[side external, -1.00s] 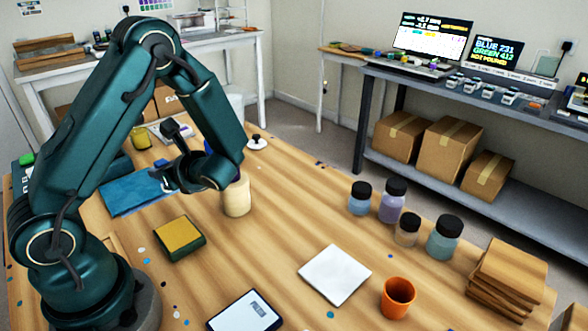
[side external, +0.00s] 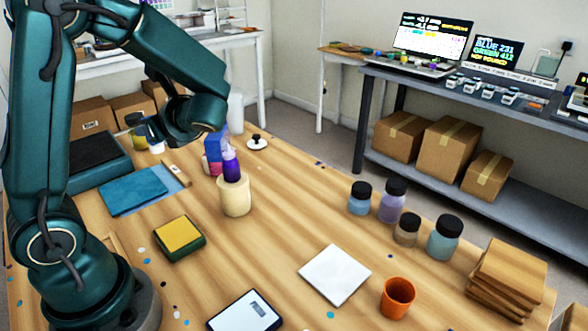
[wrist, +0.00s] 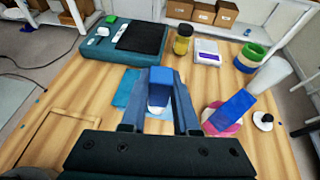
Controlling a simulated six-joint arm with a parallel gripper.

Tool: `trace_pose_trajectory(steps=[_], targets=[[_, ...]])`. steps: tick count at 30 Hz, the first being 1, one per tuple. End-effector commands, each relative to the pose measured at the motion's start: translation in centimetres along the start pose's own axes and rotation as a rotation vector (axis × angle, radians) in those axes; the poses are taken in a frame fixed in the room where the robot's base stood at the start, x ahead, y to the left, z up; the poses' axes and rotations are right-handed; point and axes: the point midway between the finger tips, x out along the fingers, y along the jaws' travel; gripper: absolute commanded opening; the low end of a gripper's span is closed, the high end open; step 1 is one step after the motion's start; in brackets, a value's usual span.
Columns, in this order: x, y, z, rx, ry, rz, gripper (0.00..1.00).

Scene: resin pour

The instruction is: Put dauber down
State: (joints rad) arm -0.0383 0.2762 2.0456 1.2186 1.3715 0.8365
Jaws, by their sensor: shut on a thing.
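My gripper (wrist: 159,112) is shut on the dauber (wrist: 160,82), a blue block with a whitish lower end, which sits between the two fingers in the wrist view. In the side view my gripper (side external: 153,130) is at the back left, above the table, and the dauber is hard to make out there. Behind and below it in the wrist view lie a teal cloth (wrist: 125,86) and a light blue sheet. The cloth also shows in the side view (side external: 133,190). I cannot tell the dauber's exact height.
A blue block (wrist: 232,108) in a pink base stands right of my gripper. A beige cup (side external: 235,197) holds a purple bottle (side external: 231,163).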

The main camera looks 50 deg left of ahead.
Motion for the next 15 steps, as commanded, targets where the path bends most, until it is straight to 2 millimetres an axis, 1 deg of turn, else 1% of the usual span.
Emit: trace_pose_trajectory(steps=[1, 3, 10, 13, 15], targets=[[-0.3, 0.0, 0.7, -0.007, 0.001, -0.002, 0.00], [-0.6, -0.1, 1.4, -0.004, 0.001, -0.007, 0.00], [-1.6, -5.1, 0.4, 0.087, 0.000, -0.208, 0.00], [-2.7, -7.8, -0.1, 0.136, 0.000, -0.324, 0.00], [-3.8, -10.1, -0.5, 0.177, 0.000, -0.424, 0.00]])
